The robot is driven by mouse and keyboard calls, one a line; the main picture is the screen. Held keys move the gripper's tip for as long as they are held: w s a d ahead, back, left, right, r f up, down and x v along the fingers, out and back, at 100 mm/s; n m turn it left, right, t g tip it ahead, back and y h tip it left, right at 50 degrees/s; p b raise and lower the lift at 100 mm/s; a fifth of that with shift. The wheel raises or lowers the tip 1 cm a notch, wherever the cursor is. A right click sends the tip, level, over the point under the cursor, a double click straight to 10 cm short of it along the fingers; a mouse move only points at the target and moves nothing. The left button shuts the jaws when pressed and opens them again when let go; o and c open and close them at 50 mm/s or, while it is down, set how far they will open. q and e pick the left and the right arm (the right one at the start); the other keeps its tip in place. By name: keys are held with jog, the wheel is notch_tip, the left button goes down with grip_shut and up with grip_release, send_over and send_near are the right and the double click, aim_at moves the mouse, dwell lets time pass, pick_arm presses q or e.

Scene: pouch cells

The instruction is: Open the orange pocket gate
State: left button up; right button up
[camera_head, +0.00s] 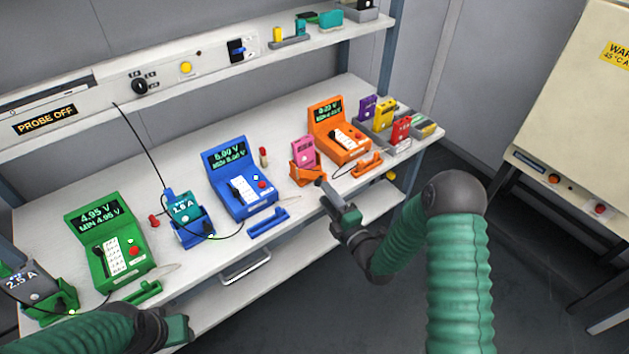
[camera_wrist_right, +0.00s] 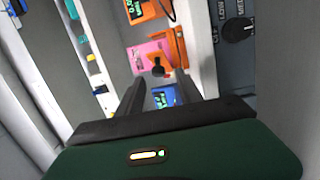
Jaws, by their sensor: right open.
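The orange pocket (camera_head: 303,176) stands near the front edge of the bench with a pink pouch cell (camera_head: 304,151) upright in it. In the right wrist view the orange pocket (camera_wrist_right: 181,48) lies just beyond the fingers, beside the pink cell (camera_wrist_right: 148,56). I cannot make out its gate clearly or tell whether it is open. My right gripper (camera_head: 335,196) is open and empty, just in front of and below the pocket; its spread fingers (camera_wrist_right: 159,82) point toward it. My left gripper (camera_head: 178,330) is at the lower left, in front of the bench; its jaw state is unclear.
An orange meter (camera_head: 345,148) stands right of the pocket, with an orange bar (camera_head: 367,165) in front. A blue meter (camera_head: 252,202), teal cell (camera_head: 187,209) and green meter (camera_head: 104,265) stand to the left. Several coloured cells sit at the right end. A shelf (camera_head: 190,75) runs behind.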

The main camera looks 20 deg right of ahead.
aim_at(315, 184)
jog(key=w, duration=0.4)
jog(key=shift+d, duration=0.35)
jog(key=shift+w+a+r, duration=0.1)
jog(key=shift+w+a, duration=0.85)
jog(key=shift+a, duration=0.4)
jog(key=shift+d, duration=0.75)
jog(key=c, duration=0.9)
pick_arm(q)
jog(key=shift+d, duration=0.15)
pick_arm(e)
jog(key=shift+a, duration=0.3)
grip_shut()
pick_arm(q)
jog(key=shift+d+r, duration=0.1)
jog(key=shift+d, duration=0.1)
pick_arm(e)
jog(key=shift+w+d, duration=0.1)
jog(key=shift+r, duration=0.2)
